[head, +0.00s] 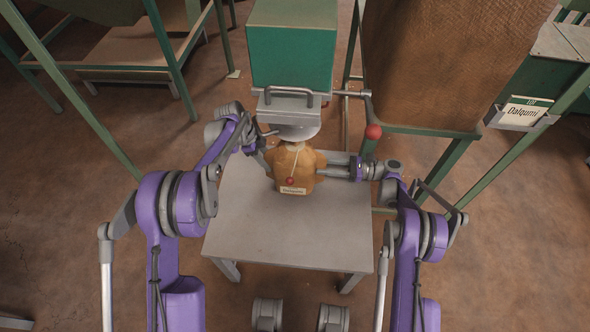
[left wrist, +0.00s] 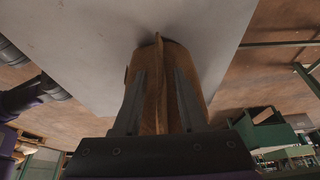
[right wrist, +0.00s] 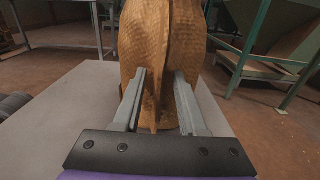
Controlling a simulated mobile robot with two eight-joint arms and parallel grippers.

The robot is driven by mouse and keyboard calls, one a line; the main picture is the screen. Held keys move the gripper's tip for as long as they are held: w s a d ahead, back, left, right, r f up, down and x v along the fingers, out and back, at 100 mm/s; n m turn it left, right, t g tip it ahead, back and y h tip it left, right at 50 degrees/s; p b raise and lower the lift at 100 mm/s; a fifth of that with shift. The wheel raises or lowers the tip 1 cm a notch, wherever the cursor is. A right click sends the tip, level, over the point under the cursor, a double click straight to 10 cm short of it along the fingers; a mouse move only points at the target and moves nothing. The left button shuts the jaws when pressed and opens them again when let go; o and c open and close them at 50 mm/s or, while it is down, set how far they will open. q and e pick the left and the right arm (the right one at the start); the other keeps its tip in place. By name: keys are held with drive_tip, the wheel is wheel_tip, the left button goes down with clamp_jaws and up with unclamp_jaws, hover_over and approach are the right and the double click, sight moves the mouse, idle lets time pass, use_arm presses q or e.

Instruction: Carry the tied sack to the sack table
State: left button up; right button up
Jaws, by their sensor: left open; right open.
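The tied sack (head: 297,166) is brown, with a pale cord, a red seal and a label reading "Dalqumi". It stands upright on a small grey table (head: 285,232), just under the grey spout of a green hopper. My left gripper (head: 266,154) is at the sack's left side, and my right gripper (head: 322,169) is at its right side. In the left wrist view the open fingers straddle a seam of the sack (left wrist: 158,70). In the right wrist view the open fingers lie on both sides of the seam of the sack (right wrist: 158,50). I cannot tell whether the fingers touch it.
The green hopper (head: 291,55) with a grey handle (head: 290,93) hangs close above the sack. A lever with a red ball (head: 373,131) sticks out to the right. A large brown bin (head: 450,60) on green legs stands at right, with a "Dalqumi" sign (head: 524,112). Floor is open around the table.

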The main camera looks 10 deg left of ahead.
use_arm(q)
clamp_jaws()
use_arm(e)
clamp_jaws()
use_arm(q)
drive_tip(key=shift+r, duration=0.1)
idle(1.1)
